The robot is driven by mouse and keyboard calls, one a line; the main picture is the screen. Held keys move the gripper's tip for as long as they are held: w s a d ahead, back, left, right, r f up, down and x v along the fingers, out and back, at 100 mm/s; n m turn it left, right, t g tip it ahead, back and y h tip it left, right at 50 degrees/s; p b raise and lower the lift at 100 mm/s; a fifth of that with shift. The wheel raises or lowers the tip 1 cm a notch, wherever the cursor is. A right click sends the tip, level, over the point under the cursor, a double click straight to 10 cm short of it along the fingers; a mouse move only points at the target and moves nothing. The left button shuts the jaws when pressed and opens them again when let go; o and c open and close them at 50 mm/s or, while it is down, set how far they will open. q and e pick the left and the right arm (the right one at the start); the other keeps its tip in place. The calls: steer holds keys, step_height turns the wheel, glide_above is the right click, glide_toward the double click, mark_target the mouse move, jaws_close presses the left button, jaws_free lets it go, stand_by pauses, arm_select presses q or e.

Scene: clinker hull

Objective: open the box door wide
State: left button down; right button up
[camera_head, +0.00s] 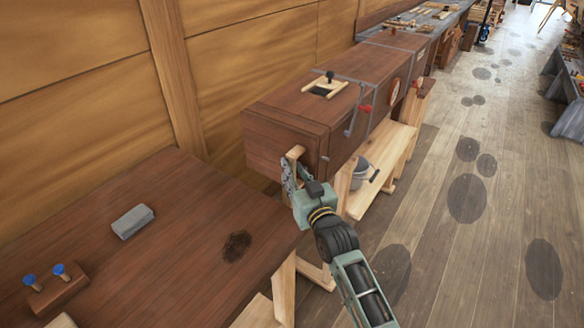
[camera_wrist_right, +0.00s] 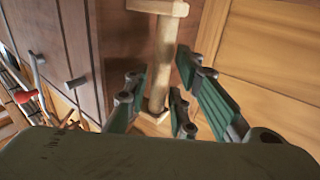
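The box (camera_head: 350,85) is a long dark brown wooden chest on a pale wooden stand. Its door (camera_head: 265,142) is the near end panel and looks shut against the box. A pale wooden handle (camera_head: 294,153) sits on the door; it also shows in the right wrist view (camera_wrist_right: 163,60) as an upright bar with a crosspiece on top. My right gripper (camera_head: 290,172) is at the handle. In the right wrist view my right gripper (camera_wrist_right: 160,85) has its green fingers apart, one on each side of the bar, with visible gaps. My left gripper is not in view.
A brown workbench (camera_head: 180,245) stands at the near left, with a grey block (camera_head: 132,221) and blue-topped pegs (camera_head: 59,270) on it. A grey bucket (camera_head: 360,173) stands under the box. The wall panels are close behind. The floor (camera_head: 465,240) at right is open.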

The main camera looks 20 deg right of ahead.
steer(key=shift+w, duration=0.65)
steer(key=shift+c, duration=0.3)
jaws_close()
